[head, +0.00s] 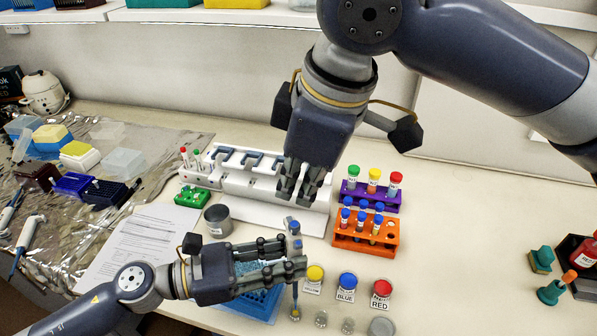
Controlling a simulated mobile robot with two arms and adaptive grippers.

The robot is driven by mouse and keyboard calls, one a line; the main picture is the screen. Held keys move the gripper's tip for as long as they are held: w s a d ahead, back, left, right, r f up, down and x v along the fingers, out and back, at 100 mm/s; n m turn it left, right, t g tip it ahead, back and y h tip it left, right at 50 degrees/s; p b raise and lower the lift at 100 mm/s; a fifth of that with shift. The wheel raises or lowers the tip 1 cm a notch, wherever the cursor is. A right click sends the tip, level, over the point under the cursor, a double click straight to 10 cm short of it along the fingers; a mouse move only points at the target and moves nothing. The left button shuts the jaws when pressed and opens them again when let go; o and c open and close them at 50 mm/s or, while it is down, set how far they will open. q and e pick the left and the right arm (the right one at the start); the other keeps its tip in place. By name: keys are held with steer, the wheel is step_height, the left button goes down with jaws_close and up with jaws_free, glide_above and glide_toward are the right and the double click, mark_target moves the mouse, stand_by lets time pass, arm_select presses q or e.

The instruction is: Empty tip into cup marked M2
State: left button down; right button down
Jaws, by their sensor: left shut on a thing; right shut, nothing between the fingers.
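My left gripper (298,266) is shut on an upright pipette (293,227). Its blue-grey top rises above the fingers, and its thin lower end points down at the leftmost of several small clear cups (321,319) near the front edge. I cannot tell whether the tip is inside that cup or above it, nor whether it holds liquid. No M2 mark is legible on these cups. My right gripper (304,196) is shut and empty, in front of the white pipette stand (240,178).
Yellow-, blue- (347,282) and red-lidded jars stand behind the small cups. An orange tube rack (352,245) and a purple rack (358,200) are behind them.

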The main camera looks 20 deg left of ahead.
mark_target(297, 225)
steer(key=shift+f, duration=2.45)
steer(key=shift+f, duration=1)
steer(key=shift+r, duration=0.95)
steer(key=shift+r, duration=2.95)
steer(key=shift+r, duration=0.1)
